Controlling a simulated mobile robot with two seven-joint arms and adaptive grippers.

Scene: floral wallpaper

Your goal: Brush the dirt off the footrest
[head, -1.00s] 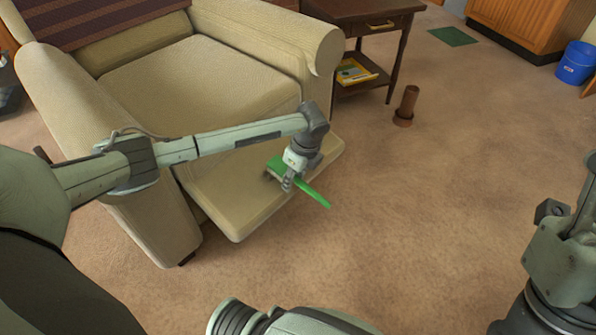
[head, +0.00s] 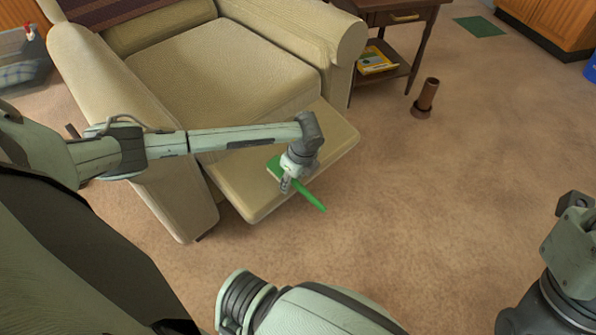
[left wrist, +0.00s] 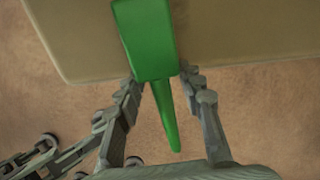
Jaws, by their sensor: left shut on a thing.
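The footrest (head: 240,187) is the cream padded panel extended from the front of the armchair (head: 215,85). No dirt can be made out on it at this size. My left gripper (head: 286,184) is shut on a green brush (head: 313,200) over the footrest's front edge. The brush's handle points out over the carpet. In the left wrist view the green brush (left wrist: 145,40) lies between the two fingers of my left gripper (left wrist: 160,80), its block over the footrest (left wrist: 240,30). Whether the bristles touch the footrest is hidden.
A dark side table (head: 400,15) with a yellow book (head: 376,62) on its shelf stands right of the chair. A brown cylindrical object (head: 426,98) stands on the carpet. The carpet (head: 440,200) before the footrest is clear. A green mat (head: 480,26) lies farther back.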

